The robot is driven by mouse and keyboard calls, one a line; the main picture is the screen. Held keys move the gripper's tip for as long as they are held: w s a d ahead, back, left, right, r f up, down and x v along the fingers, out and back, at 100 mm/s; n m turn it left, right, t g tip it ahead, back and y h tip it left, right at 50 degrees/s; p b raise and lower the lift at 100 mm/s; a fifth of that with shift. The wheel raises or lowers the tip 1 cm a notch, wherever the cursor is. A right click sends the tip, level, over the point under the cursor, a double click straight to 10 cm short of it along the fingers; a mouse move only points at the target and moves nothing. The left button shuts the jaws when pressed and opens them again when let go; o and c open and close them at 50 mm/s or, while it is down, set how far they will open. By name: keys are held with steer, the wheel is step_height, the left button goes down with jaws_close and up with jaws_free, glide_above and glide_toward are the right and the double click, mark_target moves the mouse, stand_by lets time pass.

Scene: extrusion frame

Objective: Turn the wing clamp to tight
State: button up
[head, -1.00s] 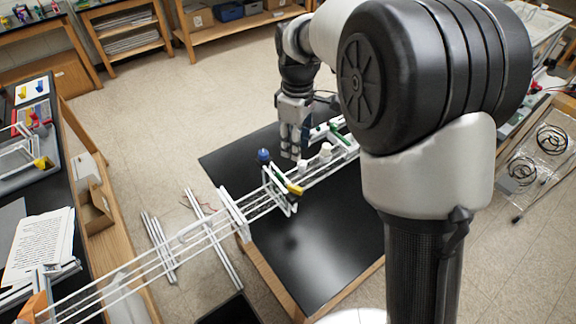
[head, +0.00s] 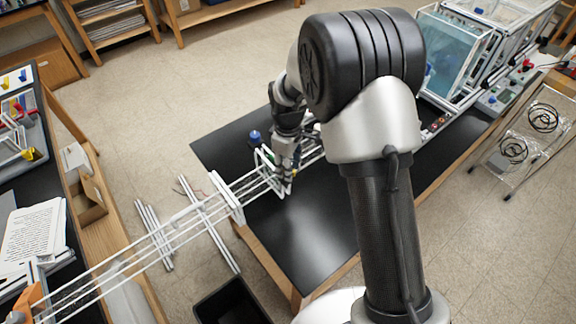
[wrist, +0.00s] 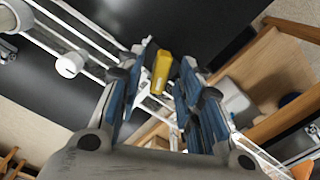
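The wing clamp is likely the yellow piece (wrist: 162,72) in the wrist view, on the white extrusion frame (head: 232,200). My gripper (wrist: 165,85) is open, with its blue-padded fingers on either side of the yellow piece. The yellow piece looks closer to the left finger; I cannot tell whether they touch. In the head view my gripper (head: 281,172) is down at the frame, and my arm and fingers hide most of the yellow piece. I cannot read the clamp's tightness.
A blue knob (head: 254,136) stands beside the frame on the black table (head: 313,235). A white cylinder (wrist: 70,64) sits on the rails in the wrist view. A black bin (head: 232,302) is at the bottom. The table's front area is clear.

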steer(key=shift+f, duration=0.15)
steer(key=shift+c, duration=0.2)
jaws_close()
